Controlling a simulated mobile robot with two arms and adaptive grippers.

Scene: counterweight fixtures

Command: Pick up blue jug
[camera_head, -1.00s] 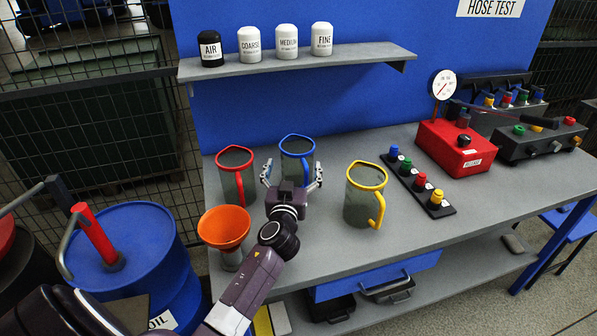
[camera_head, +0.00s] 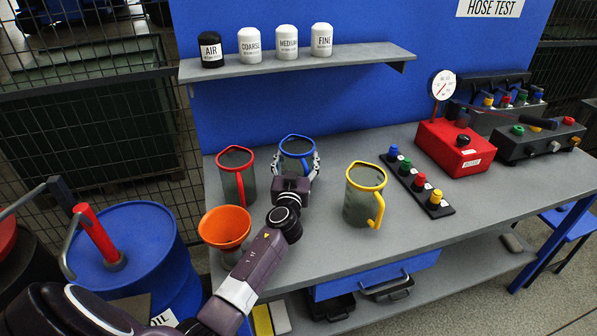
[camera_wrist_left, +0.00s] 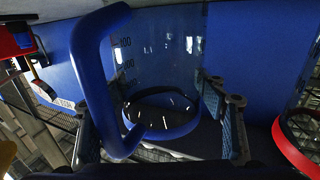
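The blue jug (camera_head: 296,147), a clear vessel with a blue rim and handle, stands upright on the grey workbench, left of centre in the head view. My left gripper (camera_head: 298,166) is at its near side, with one finger on each side of the body, closed in against it. In the left wrist view the jug's blue handle (camera_wrist_left: 88,75) is close in front of the camera, and the gripper's fingers (camera_wrist_left: 160,135) flank the jug. The gripper hides the jug's lower near part in the head view. My right gripper is not in view.
A red jug (camera_head: 236,160) stands close left of the blue one, an orange funnel (camera_head: 224,228) in front of it. A yellow jug (camera_head: 362,200) stands to the right with a gap between. A shelf (camera_head: 300,64) with labelled containers hangs above the bench.

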